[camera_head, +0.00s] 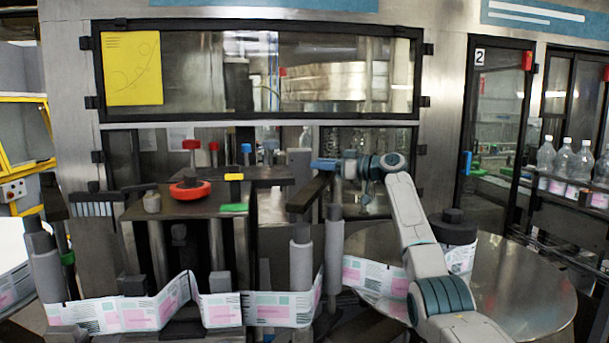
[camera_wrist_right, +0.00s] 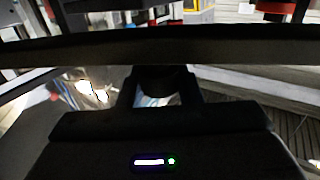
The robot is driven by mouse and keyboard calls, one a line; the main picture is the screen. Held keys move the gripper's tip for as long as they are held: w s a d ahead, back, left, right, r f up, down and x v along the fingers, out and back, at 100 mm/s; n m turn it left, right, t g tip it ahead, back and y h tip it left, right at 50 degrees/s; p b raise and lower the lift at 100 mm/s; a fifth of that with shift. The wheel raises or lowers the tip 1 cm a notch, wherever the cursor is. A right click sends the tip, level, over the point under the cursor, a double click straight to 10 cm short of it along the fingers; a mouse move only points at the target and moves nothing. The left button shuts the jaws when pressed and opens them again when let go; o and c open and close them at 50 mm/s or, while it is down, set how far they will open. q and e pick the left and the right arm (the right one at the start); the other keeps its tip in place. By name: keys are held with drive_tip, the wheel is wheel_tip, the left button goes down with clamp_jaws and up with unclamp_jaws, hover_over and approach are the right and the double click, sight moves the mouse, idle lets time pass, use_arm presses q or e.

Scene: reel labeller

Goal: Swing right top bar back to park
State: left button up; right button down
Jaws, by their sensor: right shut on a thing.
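The right top bar (camera_head: 309,193) is a dark bar on the right side of the labeller. It runs from above a grey post up and back to the right, near a blue piece (camera_head: 323,164). My right gripper (camera_head: 345,165) is at the bar's back end, shut on it, with my arm reaching in from the lower right. In the right wrist view a dark bar (camera_wrist_right: 160,48) crosses the whole width just in front of the gripper (camera_wrist_right: 160,85). The exact finger contact is hidden in shadow. My left gripper is not in view.
A printed label web (camera_head: 270,310) runs along the front around grey rollers. A red disc (camera_head: 190,190) sits on the centre block. A round metal table (camera_head: 520,290) with a dark-topped reel (camera_head: 453,228) stands at right, close to my arm. Bottles (camera_head: 563,160) stand far right.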

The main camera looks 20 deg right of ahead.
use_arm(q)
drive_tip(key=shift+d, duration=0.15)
use_arm(e)
drive_tip(key=x, duration=0.3)
drive_tip(key=s+a+x, duration=0.1)
drive_tip(key=x, duration=0.1)
drive_tip(key=shift+w+a+r, duration=0.1)
drive_tip(key=shift+w+r, duration=0.05)
drive_tip(key=shift+w, duration=0.05)
drive_tip(key=c, duration=1)
unclamp_jaws()
drive_tip(key=shift+s, duration=0.1)
drive_tip(key=shift+c, duration=0.2)
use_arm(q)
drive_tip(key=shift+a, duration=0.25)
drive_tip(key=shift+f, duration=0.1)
